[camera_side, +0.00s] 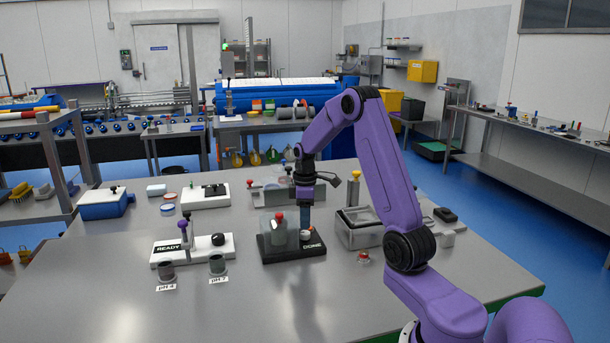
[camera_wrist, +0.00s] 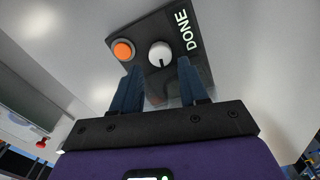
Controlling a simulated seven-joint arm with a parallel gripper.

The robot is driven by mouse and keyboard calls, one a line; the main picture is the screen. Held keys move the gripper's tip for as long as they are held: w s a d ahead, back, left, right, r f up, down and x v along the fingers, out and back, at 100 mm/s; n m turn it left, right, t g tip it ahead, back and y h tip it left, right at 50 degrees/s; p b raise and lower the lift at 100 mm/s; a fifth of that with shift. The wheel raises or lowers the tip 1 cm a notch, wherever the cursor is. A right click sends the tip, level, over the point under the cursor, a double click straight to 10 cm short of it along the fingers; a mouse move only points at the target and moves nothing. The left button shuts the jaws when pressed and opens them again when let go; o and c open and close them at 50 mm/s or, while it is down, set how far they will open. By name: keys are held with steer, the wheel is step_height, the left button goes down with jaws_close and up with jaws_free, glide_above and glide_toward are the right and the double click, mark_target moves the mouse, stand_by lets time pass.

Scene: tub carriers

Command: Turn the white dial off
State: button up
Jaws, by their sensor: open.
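The white dial (camera_side: 307,234) sits on a black base (camera_side: 283,258) marked DONE, at the middle of the table. In the wrist view the white dial (camera_wrist: 160,54) has a short dark mark on its face, toward my gripper. My gripper (camera_side: 306,219) points down just above the dial. In the wrist view my gripper (camera_wrist: 157,68) is open, its two blue fingers spread with the dial seen between and just beyond their tips. I cannot tell whether they touch it. An orange round piece (camera_wrist: 123,50) is beside the dial on the base.
A clear container (camera_side: 279,235) with a red top stands on the black base. A white READY unit (camera_side: 193,250) with a purple-topped lever and two dark cups are to the left. A metal tray (camera_side: 358,234) is to the right. The front of the table is clear.

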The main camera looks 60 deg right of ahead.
step_height(320, 180, up, 13)
steer(key=m, duration=0.1)
stand_by(0.4)
steer(key=shift+o, duration=1.4)
steer(key=n+t+y, duration=0.3)
steer(key=n+y, duration=0.1)
steer(key=n, duration=0.2)
glide_toward(305, 232)
steer(key=x, duration=0.8)
steer(key=shift+a+f, duration=0.15)
steer(key=shift+f, duration=0.15)
steer(key=shift+c, duration=0.2)
